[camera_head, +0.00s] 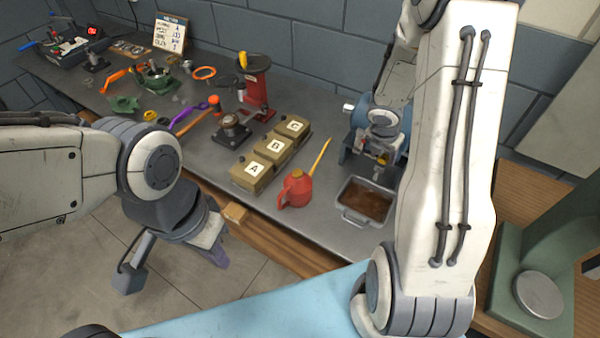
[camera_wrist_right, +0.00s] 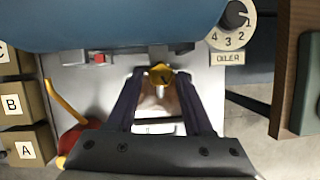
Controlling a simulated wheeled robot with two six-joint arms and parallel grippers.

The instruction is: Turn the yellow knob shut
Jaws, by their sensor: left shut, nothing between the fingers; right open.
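The yellow knob (camera_wrist_right: 161,74) sits under the blue tank (camera_wrist_right: 120,25) in the right wrist view, on a short metal stem. A small yellow part (camera_head: 383,159) shows below the blue machine (camera_head: 379,125) in the head view. My right gripper (camera_wrist_right: 160,76) is open, with its two dark fingers on either side of the knob. I cannot tell whether they touch it. My left gripper (camera_head: 218,256) is shut and empty, in front of the bench's front edge.
A metal tray of brown liquid (camera_head: 346,214) stands below the blue machine. A red oil can (camera_head: 295,189) and boxes A (camera_head: 252,173), B and C stand left of it. An OILER dial (camera_wrist_right: 235,20) is right of the tank.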

